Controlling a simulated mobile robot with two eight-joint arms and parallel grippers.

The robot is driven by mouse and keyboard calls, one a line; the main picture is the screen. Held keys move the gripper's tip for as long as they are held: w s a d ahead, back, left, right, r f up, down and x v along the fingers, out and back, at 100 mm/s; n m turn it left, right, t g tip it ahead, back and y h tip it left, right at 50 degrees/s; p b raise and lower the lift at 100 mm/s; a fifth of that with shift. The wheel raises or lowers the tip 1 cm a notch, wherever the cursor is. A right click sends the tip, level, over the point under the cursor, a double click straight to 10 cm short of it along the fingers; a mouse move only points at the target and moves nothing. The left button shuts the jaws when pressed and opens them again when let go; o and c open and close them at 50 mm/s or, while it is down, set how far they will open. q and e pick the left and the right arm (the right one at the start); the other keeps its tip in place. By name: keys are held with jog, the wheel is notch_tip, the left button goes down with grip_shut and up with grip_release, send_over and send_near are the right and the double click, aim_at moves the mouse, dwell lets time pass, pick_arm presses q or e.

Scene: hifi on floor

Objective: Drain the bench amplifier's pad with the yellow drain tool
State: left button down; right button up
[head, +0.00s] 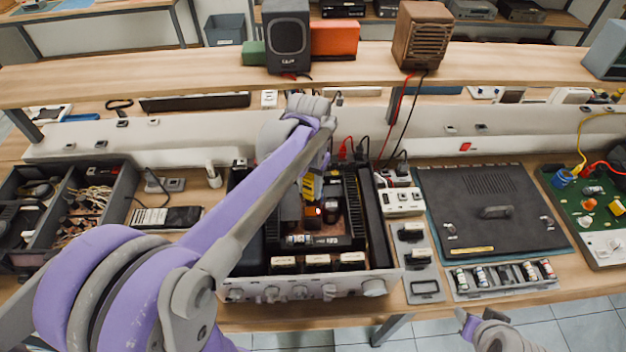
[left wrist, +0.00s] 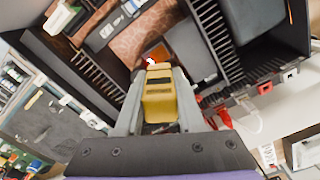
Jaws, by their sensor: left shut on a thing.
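The bench amplifier (head: 318,287) stands open on the bench, its front knobs facing me. My left gripper (head: 309,182) reaches down into the chassis and is shut on the yellow drain tool (head: 308,187). In the left wrist view the yellow tool (left wrist: 159,97) sits between both fingers, its tip pointing into the chassis. A small red glow and an orange part (left wrist: 156,54) show just beyond the tip. I cannot tell whether the tip touches the pad, which is hidden or too small to make out. Part of my right gripper (head: 484,328) shows at the lower right; its jaws are unclear.
Black finned heat sinks (left wrist: 220,38) flank the tool inside the chassis. A dark cover panel (head: 490,208) lies to the right, with a tray of small cylinders (head: 505,280) before it. A divided parts bin (head: 68,212) stands left. A shelf (head: 180,72) spans behind.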

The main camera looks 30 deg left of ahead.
pick_arm(q)
jog(key=shift+f+b, duration=1.2)
jog(key=shift+f, duration=1.9)
pick_arm(e)
jog(key=shift+g, duration=0.3)
jog(key=f, duration=0.1)
jog(key=s+f, duration=0.1)
jog(key=f, duration=0.1)
jog(key=s+f, duration=0.1)
jog(key=shift+s+f, duration=0.1)
jog(key=shift+f, duration=0.1)
pick_arm(q)
jog(key=shift+w, duration=0.1)
jog(key=shift+s, duration=0.2)
jog(key=shift+f+b, duration=0.1)
jog(key=shift+b, duration=0.2)
pick_arm(e)
jog(key=shift+f, duration=0.15)
dwell(3.2)
